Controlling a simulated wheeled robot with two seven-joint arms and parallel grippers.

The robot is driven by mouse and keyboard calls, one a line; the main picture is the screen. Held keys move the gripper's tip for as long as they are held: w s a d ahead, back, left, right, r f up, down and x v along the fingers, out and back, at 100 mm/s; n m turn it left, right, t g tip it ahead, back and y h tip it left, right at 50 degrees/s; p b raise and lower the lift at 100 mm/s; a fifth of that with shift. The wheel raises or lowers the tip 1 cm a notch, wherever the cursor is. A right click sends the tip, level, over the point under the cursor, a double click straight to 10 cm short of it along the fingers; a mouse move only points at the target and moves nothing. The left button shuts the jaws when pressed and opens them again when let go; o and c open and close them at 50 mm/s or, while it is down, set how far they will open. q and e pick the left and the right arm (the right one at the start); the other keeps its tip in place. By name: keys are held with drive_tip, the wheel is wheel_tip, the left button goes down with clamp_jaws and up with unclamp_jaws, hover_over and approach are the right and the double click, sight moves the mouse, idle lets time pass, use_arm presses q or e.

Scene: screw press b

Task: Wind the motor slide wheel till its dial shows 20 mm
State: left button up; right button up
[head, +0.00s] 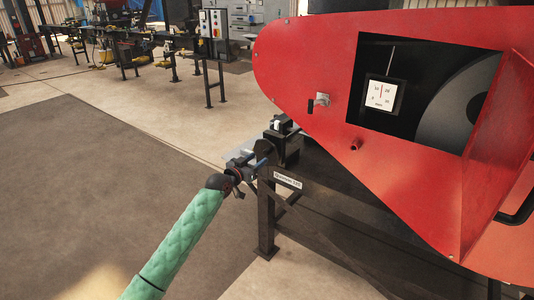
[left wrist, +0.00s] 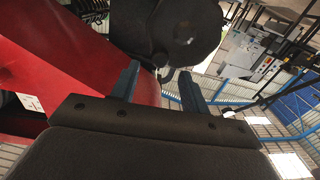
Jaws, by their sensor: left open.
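The dial (head: 381,95) is a white square gauge marked mm, inside the opening of the red guard. Its red needle stands nearly upright, between the 10 and 20 marks. My left gripper (head: 256,160) is beside a black block (head: 286,145) at the guard's lower left. In the left wrist view my left gripper (left wrist: 160,84) is open, its two dark blue fingers apart. A dark round part (left wrist: 165,30), which looks like the wheel, lies just beyond the fingertips. A small curved piece shows between them; I cannot tell whether anything touches. My right gripper is not in view.
The red guard (head: 310,60) fills the right side, with a small lever (head: 319,101) and a red peg (head: 356,146) on its face. A dark frame (head: 266,215) stands below. Floor at the left is clear; workbenches stand behind.

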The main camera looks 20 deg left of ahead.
sight(265, 153)
use_arm(q)
drive_tip(key=shift+p+x, duration=0.35)
drive_tip(key=shift+x, duration=3.2)
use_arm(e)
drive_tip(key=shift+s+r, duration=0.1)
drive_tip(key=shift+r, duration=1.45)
use_arm(q)
drive_tip(key=shift+f, duration=0.1)
drive_tip(key=shift+c, duration=0.5)
drive_tip(key=c, duration=0.9)
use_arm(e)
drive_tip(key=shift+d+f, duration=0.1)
